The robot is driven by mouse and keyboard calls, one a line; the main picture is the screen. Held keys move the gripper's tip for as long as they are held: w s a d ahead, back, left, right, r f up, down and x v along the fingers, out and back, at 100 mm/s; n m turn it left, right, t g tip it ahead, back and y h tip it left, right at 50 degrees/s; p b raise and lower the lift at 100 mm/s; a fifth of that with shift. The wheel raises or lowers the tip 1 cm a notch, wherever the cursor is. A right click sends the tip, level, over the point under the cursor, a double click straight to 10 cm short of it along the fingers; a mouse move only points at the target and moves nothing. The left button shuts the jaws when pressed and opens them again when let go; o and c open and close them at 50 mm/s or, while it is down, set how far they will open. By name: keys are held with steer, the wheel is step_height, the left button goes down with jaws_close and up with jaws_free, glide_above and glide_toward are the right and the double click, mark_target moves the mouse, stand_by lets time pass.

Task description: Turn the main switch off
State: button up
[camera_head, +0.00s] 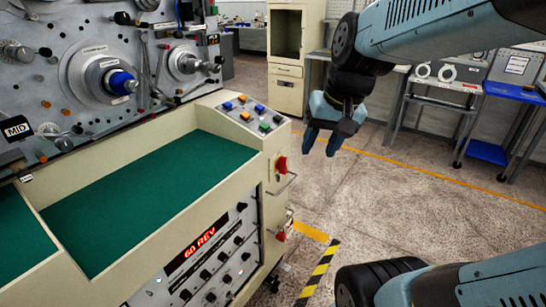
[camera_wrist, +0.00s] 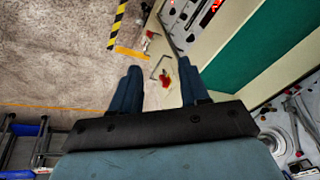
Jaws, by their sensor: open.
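A red rotary switch (camera_head: 281,165) is on the end face of the cream machine cabinet (camera_head: 235,115), with a metal bracket beside it. I take it to be the main switch. It also shows as a red knob (camera_wrist: 166,82) between my fingers in the wrist view, some way beyond them. I cannot read its setting. My gripper (camera_head: 322,145) is open and empty, pointing down, to the right of the switch and apart from it. Its two blue fingers also show in the wrist view (camera_wrist: 160,70).
A second red part (camera_head: 281,236) sits lower on the end face. Coloured buttons (camera_head: 252,113) are on the cabinet's top corner. A red display (camera_head: 200,241) reads "60 REV". Yellow-black tape (camera_head: 320,272) marks the floor.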

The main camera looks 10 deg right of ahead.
steer(key=w+a+f+m+g+y, duration=0.25)
steer(key=w+f+m+y, duration=0.3)
steer(key=w+f, duration=0.3)
steer(key=m+t+y, duration=0.5)
steer(key=m+t, duration=0.8)
steer(key=m, duration=0.7)
glide_toward(286, 165)
steer(key=shift+g, duration=0.25)
steer(key=x, duration=0.9)
steer(key=shift+w+r, duration=0.1)
steer(key=shift+w, duration=0.3)
steer(key=shift+c, duration=0.2)
jaws_close()
